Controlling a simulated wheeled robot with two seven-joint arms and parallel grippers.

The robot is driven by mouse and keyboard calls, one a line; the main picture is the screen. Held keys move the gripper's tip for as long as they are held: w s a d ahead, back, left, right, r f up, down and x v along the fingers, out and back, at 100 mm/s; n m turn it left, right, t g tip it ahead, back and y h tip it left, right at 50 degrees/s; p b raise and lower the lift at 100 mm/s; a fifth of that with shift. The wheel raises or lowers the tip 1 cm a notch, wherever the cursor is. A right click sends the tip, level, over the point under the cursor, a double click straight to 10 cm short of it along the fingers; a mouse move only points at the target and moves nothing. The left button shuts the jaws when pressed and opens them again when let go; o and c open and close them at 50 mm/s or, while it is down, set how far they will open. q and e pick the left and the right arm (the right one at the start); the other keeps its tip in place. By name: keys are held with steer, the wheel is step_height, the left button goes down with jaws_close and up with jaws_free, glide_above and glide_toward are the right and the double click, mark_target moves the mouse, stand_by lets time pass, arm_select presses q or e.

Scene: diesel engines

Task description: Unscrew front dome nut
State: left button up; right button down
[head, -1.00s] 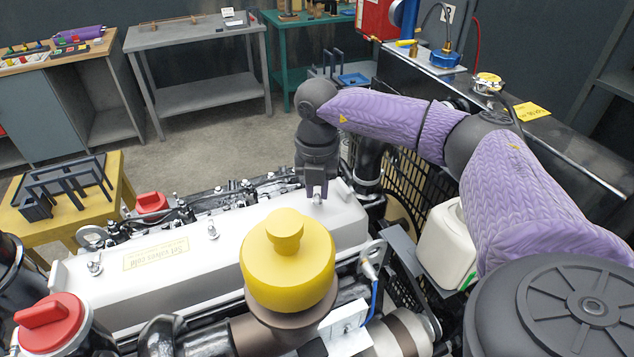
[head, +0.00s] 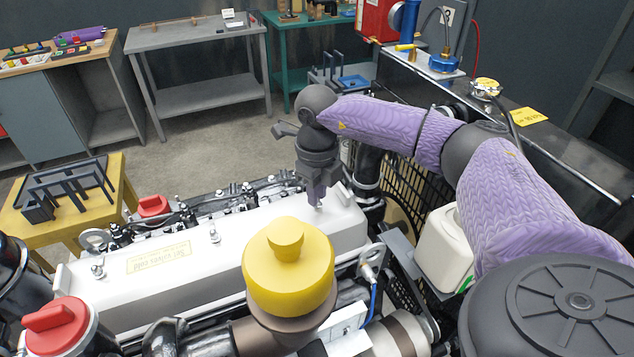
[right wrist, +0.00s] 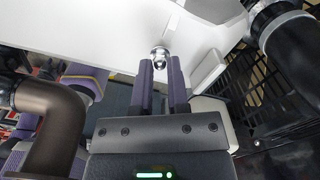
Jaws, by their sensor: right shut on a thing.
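The white valve cover (head: 150,262) runs across the engine. Its front dome nut (head: 319,204) is small and silvery, at the cover's right end. My right gripper (head: 318,198) points straight down there, shut on the nut. In the right wrist view the dome nut (right wrist: 160,55) shows at the tips of the two fingers (right wrist: 161,68), partly hidden between them. It stands on the cover in line with two other nuts, a middle one (head: 214,236) and a rear one (head: 97,271). My left gripper is not in view.
A yellow-capped filler (head: 288,275) stands close in front of the cover. A red cap (head: 55,325) is at lower left. A dark hose (head: 368,160) and a white bottle (head: 447,240) lie to the right. A yellow stand (head: 125,190) with a dark tray is at left.

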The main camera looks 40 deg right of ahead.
steer(key=shift+r, duration=0.1)
step_height(320, 180, up, 6)
steer(key=p, duration=0.5)
steer(key=shift+p, duration=0.3)
